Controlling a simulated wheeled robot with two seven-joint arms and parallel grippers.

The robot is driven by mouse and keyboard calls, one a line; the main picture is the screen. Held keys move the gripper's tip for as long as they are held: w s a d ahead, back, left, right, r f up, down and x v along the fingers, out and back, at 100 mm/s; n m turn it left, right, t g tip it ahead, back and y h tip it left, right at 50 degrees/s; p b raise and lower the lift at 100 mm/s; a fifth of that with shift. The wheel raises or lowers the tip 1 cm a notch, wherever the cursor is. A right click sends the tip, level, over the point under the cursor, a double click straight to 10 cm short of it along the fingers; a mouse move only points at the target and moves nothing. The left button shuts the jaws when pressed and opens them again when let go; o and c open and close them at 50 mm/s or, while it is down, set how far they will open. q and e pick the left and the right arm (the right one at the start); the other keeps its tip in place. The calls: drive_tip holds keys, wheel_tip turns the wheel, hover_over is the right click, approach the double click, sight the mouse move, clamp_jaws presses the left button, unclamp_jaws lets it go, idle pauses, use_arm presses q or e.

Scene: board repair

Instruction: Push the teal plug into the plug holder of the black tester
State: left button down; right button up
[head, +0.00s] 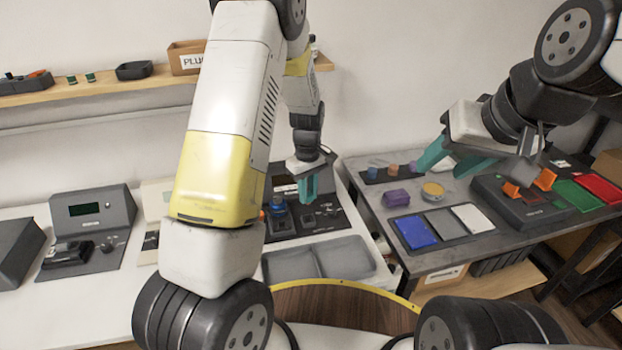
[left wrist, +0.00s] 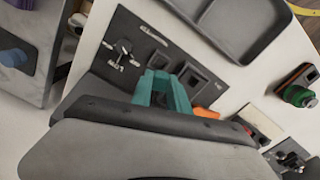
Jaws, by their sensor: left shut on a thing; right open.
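The black tester (head: 337,218) stands on the white table, left of the grey table, and its dark panel also shows in the left wrist view (left wrist: 110,68). My left gripper (head: 307,192) points down over the tester's panel with its teal fingers close together. In the left wrist view the left gripper (left wrist: 162,84) is shut in front of square sockets (left wrist: 191,80) on the panel. The plug between the fingers is hard to tell from them, as both are teal. I cannot tell which part is the plug holder. My right gripper (head: 447,166) is open and empty above the grey table.
A grey double tray (head: 318,262) lies in front of the tester. Another tester (head: 105,210) stands at left. A wall shelf (head: 120,88) is behind.

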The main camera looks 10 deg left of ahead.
sight(308, 203)
use_arm(q)
drive_tip(key=shift+f, duration=2.7)
drive_tip(key=shift+f, duration=0.95)
idle(0.9)
drive_tip(key=c, duration=0.9)
unclamp_jaws()
drive_tip(key=shift+r, duration=0.2)
drive_tip(key=shift+r, duration=1.15)
drive_tip(key=shift+r, duration=0.3)
drive_tip(key=shift+r, duration=2.85)
